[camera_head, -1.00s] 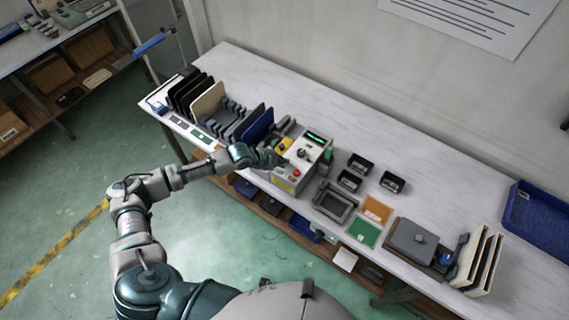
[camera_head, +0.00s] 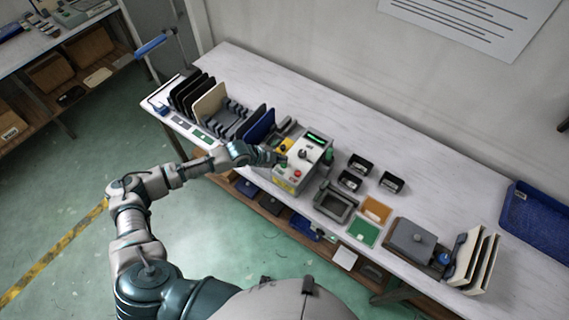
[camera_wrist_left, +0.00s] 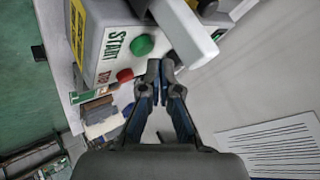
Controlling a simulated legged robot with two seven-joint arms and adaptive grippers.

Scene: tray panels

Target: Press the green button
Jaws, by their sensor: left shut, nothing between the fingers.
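The green button (camera_wrist_left: 142,45) is round and sits beside the START label on the sloped front of a grey control box (camera_wrist_left: 104,28). A red button (camera_wrist_left: 125,75) is beside the green one. My left gripper (camera_wrist_left: 160,70) is shut and empty, its fingertips a little right of and below the green button in the wrist view; I cannot tell the exact gap. In the head view my left gripper (camera_head: 279,159) is at the left side of the control box (camera_head: 291,183), and the green button is not clearly visible there. My right gripper is not in view.
A grey bar (camera_wrist_left: 185,38) juts from the box close to my fingertips. On the bench (camera_head: 440,190), a rack of upright panels (camera_head: 208,103) stands left of the box. Small black bins (camera_head: 361,164) and a grey tray (camera_head: 336,202) stand to its right.

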